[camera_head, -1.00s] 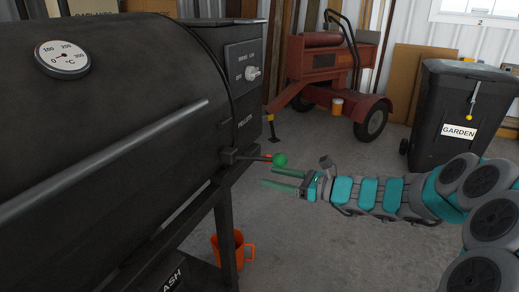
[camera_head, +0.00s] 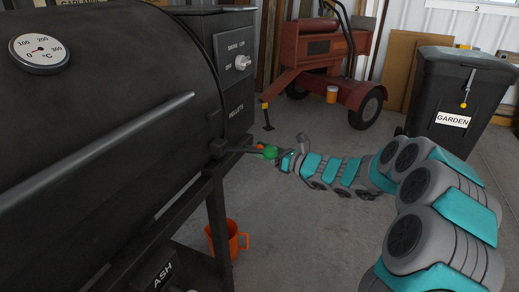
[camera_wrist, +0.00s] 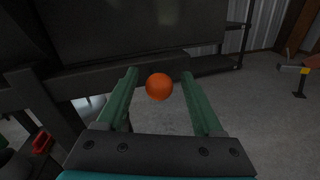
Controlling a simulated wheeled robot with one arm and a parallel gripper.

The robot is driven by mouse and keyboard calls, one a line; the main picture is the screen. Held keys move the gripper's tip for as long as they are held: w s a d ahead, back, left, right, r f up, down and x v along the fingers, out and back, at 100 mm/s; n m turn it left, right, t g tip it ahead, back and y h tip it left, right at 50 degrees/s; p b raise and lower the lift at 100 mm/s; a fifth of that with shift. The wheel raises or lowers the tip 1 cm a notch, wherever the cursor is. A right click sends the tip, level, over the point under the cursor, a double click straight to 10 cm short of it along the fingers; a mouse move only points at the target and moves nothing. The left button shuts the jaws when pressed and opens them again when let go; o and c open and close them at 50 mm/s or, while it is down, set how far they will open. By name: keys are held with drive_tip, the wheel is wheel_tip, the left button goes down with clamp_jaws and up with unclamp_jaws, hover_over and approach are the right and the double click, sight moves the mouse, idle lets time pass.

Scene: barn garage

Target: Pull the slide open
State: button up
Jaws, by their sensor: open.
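A red part (camera_wrist: 42,143) on a dark bar shows left of the fingers. Which part is the slide is unclear.
A red wheeled cart (camera_head: 325,65) and a black garden bin (camera_head: 455,105) stand behind. Grey floor between them is clear.

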clamp_jaws()
idle(0.6)
idle(0.9)
